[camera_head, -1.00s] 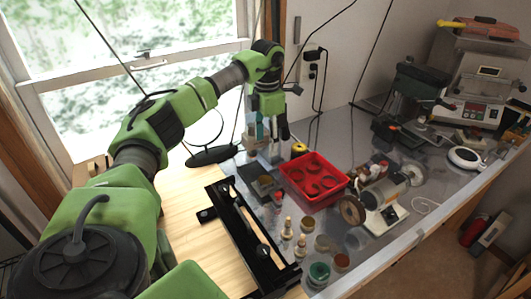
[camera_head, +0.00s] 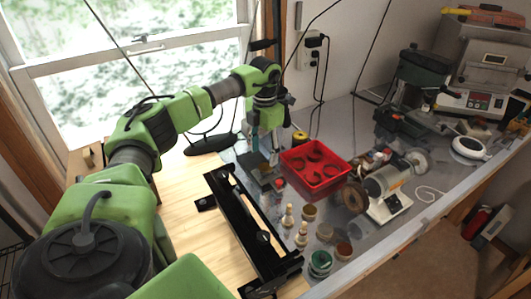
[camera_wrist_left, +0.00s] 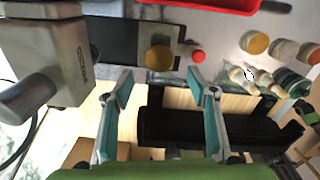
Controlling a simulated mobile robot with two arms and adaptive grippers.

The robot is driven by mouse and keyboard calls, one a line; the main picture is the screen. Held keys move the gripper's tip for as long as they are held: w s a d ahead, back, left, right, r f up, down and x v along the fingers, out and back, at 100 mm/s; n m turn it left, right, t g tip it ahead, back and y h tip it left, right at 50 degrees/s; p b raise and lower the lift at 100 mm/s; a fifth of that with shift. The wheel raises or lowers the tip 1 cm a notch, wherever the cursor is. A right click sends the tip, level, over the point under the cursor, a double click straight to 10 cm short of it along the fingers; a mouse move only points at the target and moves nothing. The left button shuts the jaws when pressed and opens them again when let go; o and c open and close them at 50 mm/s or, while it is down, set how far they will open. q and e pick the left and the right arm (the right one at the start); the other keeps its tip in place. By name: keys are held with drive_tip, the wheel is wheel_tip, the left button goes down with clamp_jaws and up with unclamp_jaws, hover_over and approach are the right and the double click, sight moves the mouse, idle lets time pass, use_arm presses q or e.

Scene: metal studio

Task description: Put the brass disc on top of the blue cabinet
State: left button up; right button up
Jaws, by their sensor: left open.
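The brass disc (camera_wrist_left: 159,57) is a small round brass-coloured piece on a grey block in the left wrist view. The block (camera_head: 265,176) is dark in the head view, where I cannot make out the disc clearly. My left gripper (camera_wrist_left: 160,84) is open, with its two teal fingers spread apart and nothing between them. The disc appears just beyond the fingertips, between their lines. In the head view the left gripper (camera_head: 268,150) points down above the block, left of the red tray. I cannot identify a blue cabinet in either view. My right gripper is not in view.
A red tray (camera_head: 316,187) with rings stands to the right of the block. A black rail-like tool (camera_head: 250,232), several jars and small wooden figures (camera_head: 288,216) are nearer. A grinder (camera_head: 385,185) stands further right. Bare wood lies left of the rail.

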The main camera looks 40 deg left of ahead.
sight(265, 167)
use_arm(q)
drive_tip(key=shift+w+f+b, duration=0.2)
drive_tip(key=shift+f+b, duration=1.05)
drive_tip(key=shift+f, duration=0.1)
drive_tip(key=shift+w+f+b, duration=0.15)
drive_tip(key=shift+f+b, duration=1.1)
drive_tip(key=shift+f, duration=0.05)
drive_tip(key=shift+r, duration=0.1)
drive_tip(key=c, duration=1.1)
drive_tip(key=shift+r, duration=0.15)
